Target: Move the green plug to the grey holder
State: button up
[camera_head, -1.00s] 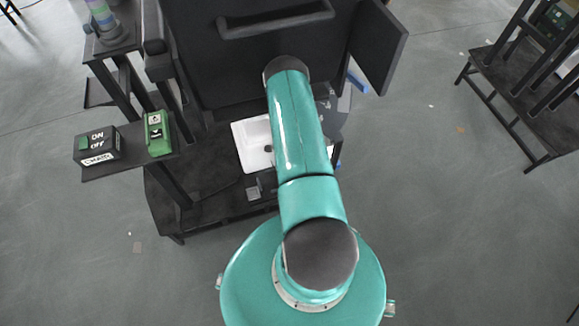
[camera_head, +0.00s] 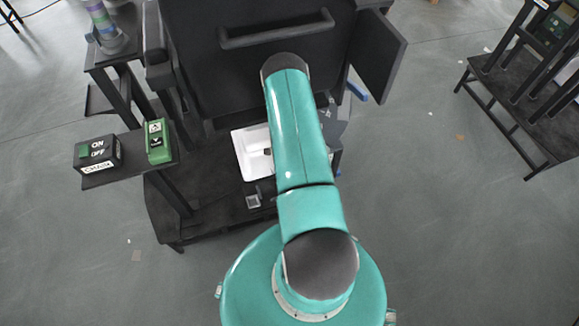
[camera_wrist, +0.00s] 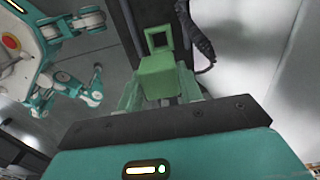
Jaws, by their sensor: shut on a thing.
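The green plug (camera_wrist: 158,76), a blocky piece with a square loop at its far end, is between the fingers of my gripper (camera_wrist: 160,92) in the wrist view. The gripper is shut on it. In the head view my arm hides both the gripper and the plug. A small grey square piece (camera_head: 253,201) on the dark lower platform may be the grey holder; I cannot tell for sure.
A black ON/OFF box (camera_head: 97,152) and a green button box (camera_head: 158,141) sit on a left shelf. A white tray-like piece (camera_head: 240,154) lies beside my arm. A dark cabinet (camera_head: 215,75) stands ahead.

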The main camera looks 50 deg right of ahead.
jog(key=shift+r, duration=0.25)
jog(key=shift+r, duration=0.35)
jog(key=shift+r, duration=0.8)
jog(key=shift+w+a, duration=1.5)
jog(key=shift+a, duration=2.8)
jog(key=shift+w+a, duration=1.45)
jog(key=shift+a, duration=2.8)
jog(key=shift+a+f, duration=0.1)
jog(key=shift+f, duration=6.3)
jog(key=shift+f, duration=1)
